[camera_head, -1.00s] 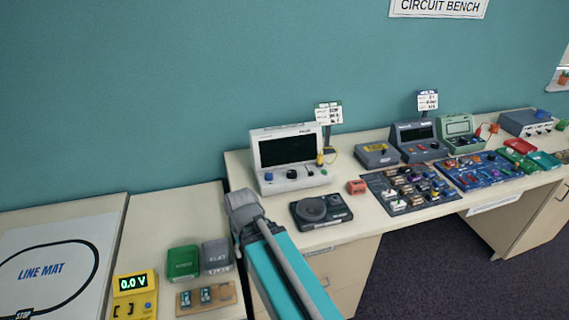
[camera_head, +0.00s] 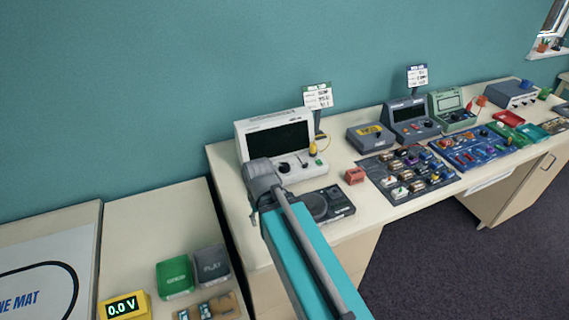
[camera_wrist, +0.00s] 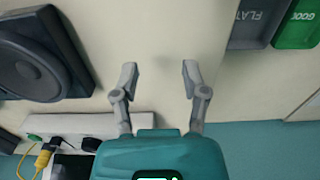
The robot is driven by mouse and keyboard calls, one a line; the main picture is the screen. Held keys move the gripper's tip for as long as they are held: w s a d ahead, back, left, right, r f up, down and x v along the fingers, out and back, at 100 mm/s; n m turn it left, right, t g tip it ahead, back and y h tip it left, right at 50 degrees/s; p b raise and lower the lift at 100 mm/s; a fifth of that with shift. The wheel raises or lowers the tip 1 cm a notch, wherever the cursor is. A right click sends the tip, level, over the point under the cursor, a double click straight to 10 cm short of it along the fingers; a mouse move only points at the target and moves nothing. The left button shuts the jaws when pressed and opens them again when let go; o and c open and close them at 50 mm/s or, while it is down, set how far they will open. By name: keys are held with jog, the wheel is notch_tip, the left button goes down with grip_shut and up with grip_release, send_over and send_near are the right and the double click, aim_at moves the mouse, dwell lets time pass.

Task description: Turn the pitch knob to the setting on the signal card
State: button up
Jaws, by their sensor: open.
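A white console (camera_head: 310,172) with a dark screen stands on the bench. Its front has a black knob (camera_head: 284,167), other small controls and a yellow plug (camera_head: 313,149); my arm hides its lower left. I cannot read which knob is pitch. A card on a post (camera_head: 318,97) stands behind it, its small print unreadable. My gripper (camera_wrist: 159,73) is open and empty in the wrist view, fingers apart over bare bench top. The console's edge (camera_wrist: 115,124) shows lower left there, with a black knob (camera_wrist: 91,145) partly hidden by my gripper body.
A dark speaker (camera_head: 330,204) sits in front of the console, and shows at upper left in the wrist view (camera_wrist: 30,65). Green (camera_head: 175,275) and grey (camera_head: 211,263) bins are on the left table. A red block (camera_head: 355,175) and circuit boards (camera_head: 405,180) lie to the right.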

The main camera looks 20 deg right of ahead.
jog(key=o, duration=0.4)
jog(key=shift+w+r, duration=0.15)
jog(key=shift+o, duration=0.3)
jog(key=shift+w+d+r+p, duration=0.15)
jog(key=shift+w+r+p, duration=0.05)
jog(key=shift+w+p, duration=0.1)
jog(key=w+d+r+n+p, duration=0.2)
jog(key=w+d+r+p, duration=0.6)
jog(key=w, duration=0.3)
notch_tip(320, 180, up, 5)
jog(key=n+p, duration=0.3)
jog(key=p, duration=0.2)
send_over(285, 165)
jog(key=shift+f, duration=0.15)
notch_tip(285, 165, down, 14)
jog(key=b, duration=1.3)
jog(key=shift+r+b, duration=0.25)
jog(key=shift+b, duration=0.1)
